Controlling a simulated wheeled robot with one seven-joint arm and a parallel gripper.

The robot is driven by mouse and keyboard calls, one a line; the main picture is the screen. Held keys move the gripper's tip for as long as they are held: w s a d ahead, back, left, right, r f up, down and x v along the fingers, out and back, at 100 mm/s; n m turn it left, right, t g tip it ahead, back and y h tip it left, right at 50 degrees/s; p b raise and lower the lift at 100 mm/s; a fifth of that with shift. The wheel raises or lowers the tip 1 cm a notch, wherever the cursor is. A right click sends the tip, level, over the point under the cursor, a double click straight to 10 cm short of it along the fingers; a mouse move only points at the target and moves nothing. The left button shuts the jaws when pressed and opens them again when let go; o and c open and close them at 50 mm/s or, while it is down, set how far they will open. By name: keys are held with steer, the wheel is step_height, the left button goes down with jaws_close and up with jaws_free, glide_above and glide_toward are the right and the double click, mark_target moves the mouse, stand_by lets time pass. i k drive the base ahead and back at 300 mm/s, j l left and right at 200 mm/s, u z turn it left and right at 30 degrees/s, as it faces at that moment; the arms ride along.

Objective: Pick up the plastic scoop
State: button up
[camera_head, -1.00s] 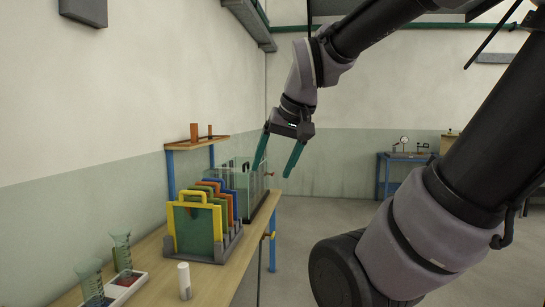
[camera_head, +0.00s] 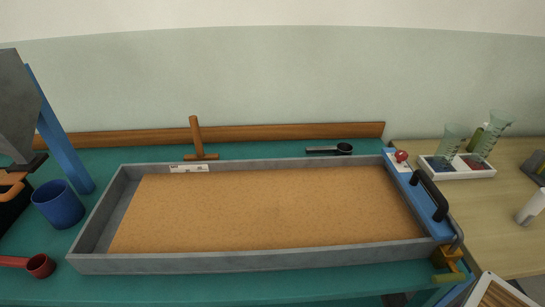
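A red one (camera_head: 39,266) with a round cup and a handle running left lies on the teal table at the lower left, partly cut off by the picture edge. Nothing is touching either one. My gripper is out of view.
A grey tray of sand (camera_head: 250,262) fills the middle of the teal table (camera_head: 230,285). A blue cup (camera_head: 59,204) and a grey hopper (camera_head: 16,105) stand left. A wooden T-shaped tool (camera_head: 196,135) stands behind. Beakers in a white rack (camera_head: 458,173) stand right.

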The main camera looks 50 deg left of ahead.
mark_target(40, 265)
steer(key=u, duration=3.85)
steer(key=i+j+u, duration=0.1)
steer(key=i+u, duration=0.15)
steer(key=i, duration=0.15)
